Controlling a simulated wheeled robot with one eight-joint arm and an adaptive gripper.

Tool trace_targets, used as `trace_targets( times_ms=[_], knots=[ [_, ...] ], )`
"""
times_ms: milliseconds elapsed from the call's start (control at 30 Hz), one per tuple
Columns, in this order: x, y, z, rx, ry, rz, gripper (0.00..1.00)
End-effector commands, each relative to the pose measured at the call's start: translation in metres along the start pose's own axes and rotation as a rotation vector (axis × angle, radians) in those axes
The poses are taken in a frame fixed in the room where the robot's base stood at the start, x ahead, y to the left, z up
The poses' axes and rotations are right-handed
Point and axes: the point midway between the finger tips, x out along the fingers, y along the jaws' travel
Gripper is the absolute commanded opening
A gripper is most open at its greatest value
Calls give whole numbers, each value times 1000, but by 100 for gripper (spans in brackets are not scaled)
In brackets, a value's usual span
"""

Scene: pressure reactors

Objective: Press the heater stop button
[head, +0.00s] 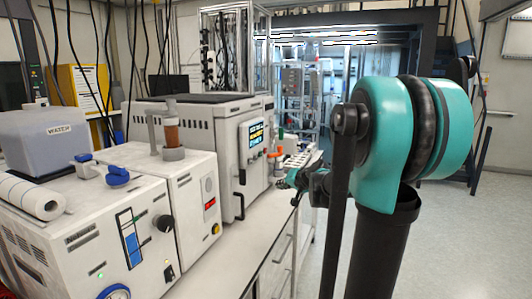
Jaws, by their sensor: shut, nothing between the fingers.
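My gripper (288,185) is small and partly hidden behind my own dark and teal arm. It is shut and empty, above the bench edge to the right of the large white instrument. No button can be read for certain as the heater stop button.
A white instrument with a lit screen (256,137) and a black door handle (239,194) stands behind. A white unit with a blue gauge (134,249) is at the left front. A water tank (45,140) and paper roll (41,198) sit at left. The floor (465,245) is clear at right.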

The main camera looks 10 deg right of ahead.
Motion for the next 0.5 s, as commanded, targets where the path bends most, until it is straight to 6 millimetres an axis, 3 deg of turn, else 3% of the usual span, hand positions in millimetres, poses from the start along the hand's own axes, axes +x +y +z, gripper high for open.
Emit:
trace_targets(
  times_ms=[33, 200, 333, 500],
  knots=[
    [6, -2, -24, 32, 37, -19, 0],
    [18, -5, -92, 130, 151, -79, 0],
    [22, -4, -129, 188, 217, -109, 0],
    [24, -2, -156, 229, 263, -129, 0]
  ],
)
